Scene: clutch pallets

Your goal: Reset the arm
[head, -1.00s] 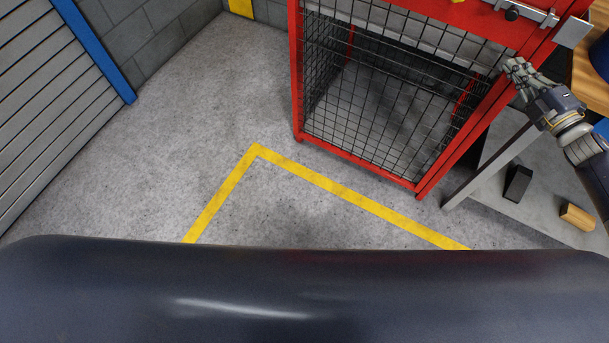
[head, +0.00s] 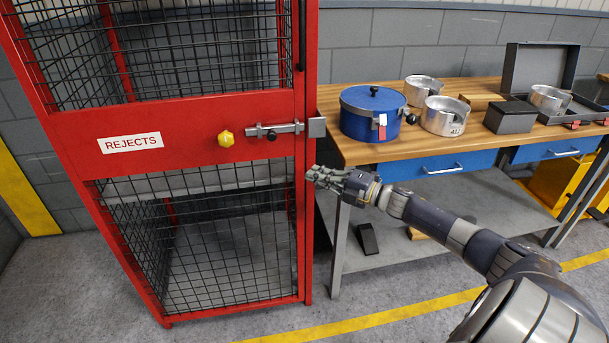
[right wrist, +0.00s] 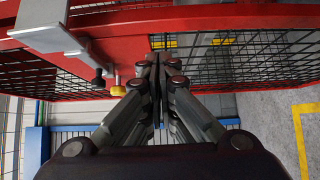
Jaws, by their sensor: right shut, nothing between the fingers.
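My right gripper (head: 322,178) is shut and empty. In the head view it is held out in front of the workbench, beside the right post of the red cage (head: 312,240) and below its bolt latch (head: 275,130). In the right wrist view its closed fingers (right wrist: 157,88) point toward the red cage frame, with the latch's metal plate (right wrist: 45,22) at the upper left. I cannot tell whether the fingertips touch the cage. My right arm reaches in from the lower right of the head view. My left gripper is not in view.
The cage door carries a REJECTS label (head: 132,143) and a yellow knob (head: 225,138). The wooden bench (head: 350,152) holds a blue pot (head: 365,117), metal cups (head: 444,117) and an open grey case (head: 540,62). A black block (head: 367,238) lies on the lower shelf. Floor in front is clear.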

